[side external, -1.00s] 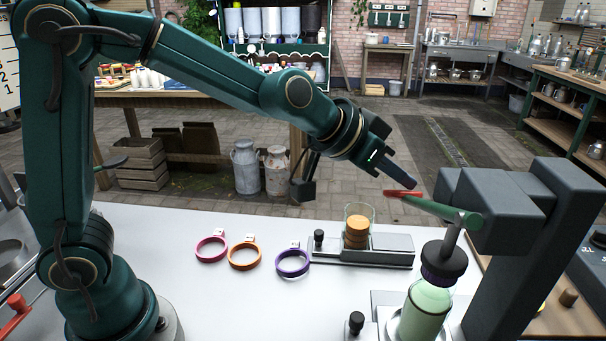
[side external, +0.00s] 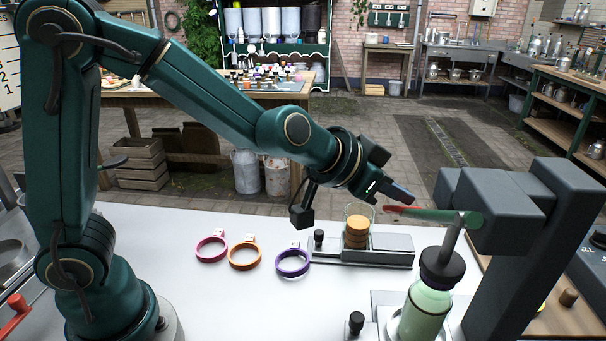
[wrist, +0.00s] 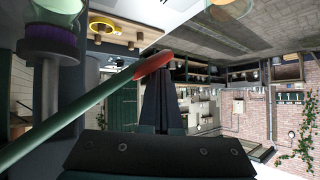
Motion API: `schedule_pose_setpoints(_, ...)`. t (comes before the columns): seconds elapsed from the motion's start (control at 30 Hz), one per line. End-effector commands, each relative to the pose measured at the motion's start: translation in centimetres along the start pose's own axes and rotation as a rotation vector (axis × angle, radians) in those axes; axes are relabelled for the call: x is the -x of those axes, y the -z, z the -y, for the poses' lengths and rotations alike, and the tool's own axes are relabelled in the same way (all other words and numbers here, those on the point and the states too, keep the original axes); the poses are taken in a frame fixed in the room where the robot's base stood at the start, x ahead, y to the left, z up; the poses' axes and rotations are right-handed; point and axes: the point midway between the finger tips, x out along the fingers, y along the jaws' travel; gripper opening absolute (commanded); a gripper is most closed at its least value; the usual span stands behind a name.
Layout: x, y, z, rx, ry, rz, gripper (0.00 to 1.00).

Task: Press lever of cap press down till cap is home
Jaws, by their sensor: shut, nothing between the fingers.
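The cap press (side external: 575,215) stands at the right of the side view. Its green lever (side external: 440,214) with a red tip points left, nearly level. A pale green bottle (side external: 425,312) stands beneath the dark press head (side external: 442,266), which is down at the bottle's top. A purple band shows under the head in the wrist view (wrist: 50,38); I cannot tell how far the cap is seated. My gripper (side external: 403,194) is shut and empty, with its fingertips at the lever's red tip from above. The wrist view shows the red tip (wrist: 152,65) across my fingertips.
Pink (side external: 211,249), orange (side external: 244,256) and purple (side external: 292,263) rings lie on the white bench left of the press. A fixture (side external: 380,256) with a glass and cork-coloured discs (side external: 357,232) stands behind the bottle, below my gripper. The bench front middle is clear.

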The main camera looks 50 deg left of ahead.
Motion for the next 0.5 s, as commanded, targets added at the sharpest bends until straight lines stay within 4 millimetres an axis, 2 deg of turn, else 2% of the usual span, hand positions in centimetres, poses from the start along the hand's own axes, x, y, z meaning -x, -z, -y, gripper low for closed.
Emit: schedule_pose_setpoints(0.5,-0.2,-1.6,-1.4,-0.005,-0.010,0.011,0.00)
